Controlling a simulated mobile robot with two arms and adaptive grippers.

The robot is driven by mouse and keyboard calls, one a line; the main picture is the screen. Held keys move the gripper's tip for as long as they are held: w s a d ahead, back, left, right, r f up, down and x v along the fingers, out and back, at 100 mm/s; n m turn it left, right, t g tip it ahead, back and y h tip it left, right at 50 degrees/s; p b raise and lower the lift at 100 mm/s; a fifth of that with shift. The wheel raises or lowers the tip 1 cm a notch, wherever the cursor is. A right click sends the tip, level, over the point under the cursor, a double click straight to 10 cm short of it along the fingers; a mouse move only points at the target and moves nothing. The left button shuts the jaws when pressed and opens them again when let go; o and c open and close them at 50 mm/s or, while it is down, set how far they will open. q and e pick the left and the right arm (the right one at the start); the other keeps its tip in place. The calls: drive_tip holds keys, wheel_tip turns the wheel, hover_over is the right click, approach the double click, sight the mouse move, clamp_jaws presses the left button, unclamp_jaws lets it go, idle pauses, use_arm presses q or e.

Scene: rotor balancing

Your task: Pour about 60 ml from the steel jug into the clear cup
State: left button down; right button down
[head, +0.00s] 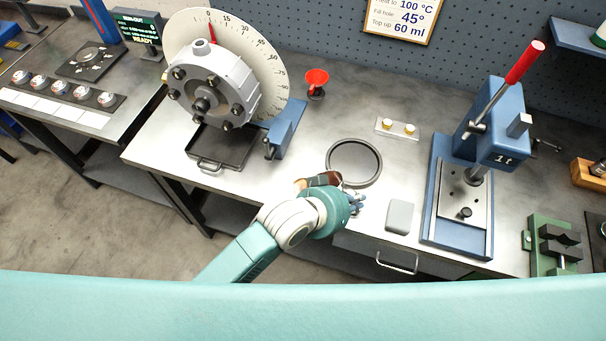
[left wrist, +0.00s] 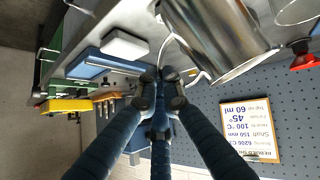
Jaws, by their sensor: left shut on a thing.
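The steel jug (left wrist: 215,40) fills the top of the left wrist view, a shiny cylinder with a thin wire-like handle. My left gripper (left wrist: 160,88) has its blue fingers closed together at that handle. In the head view my left gripper (head: 354,202) is over the front of the bench, and part of the jug (head: 322,180) shows beside it, partly hidden by my wrist. The jug looks tilted; its contents are not visible. A clear rounded rim, likely the clear cup (left wrist: 298,12), shows at the top right of the left wrist view. I cannot make the cup out in the head view.
A dark ring (head: 355,163) lies just behind my gripper. A grey block (head: 400,216) and blue press (head: 460,215) stand to the right.

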use_arm(q)
drive_tip(key=shift+s+d+f+m+t+y, duration=0.25)
drive_tip(key=shift+s+d+m+t+y, duration=0.2)
drive_tip(key=shift+d+y, duration=0.3)
drive_tip(key=shift+s+d+f+m+t+y, duration=0.25)
drive_tip(key=shift+s+d+m+t+y, duration=0.2)
drive_tip(key=shift+d+y, duration=0.25)
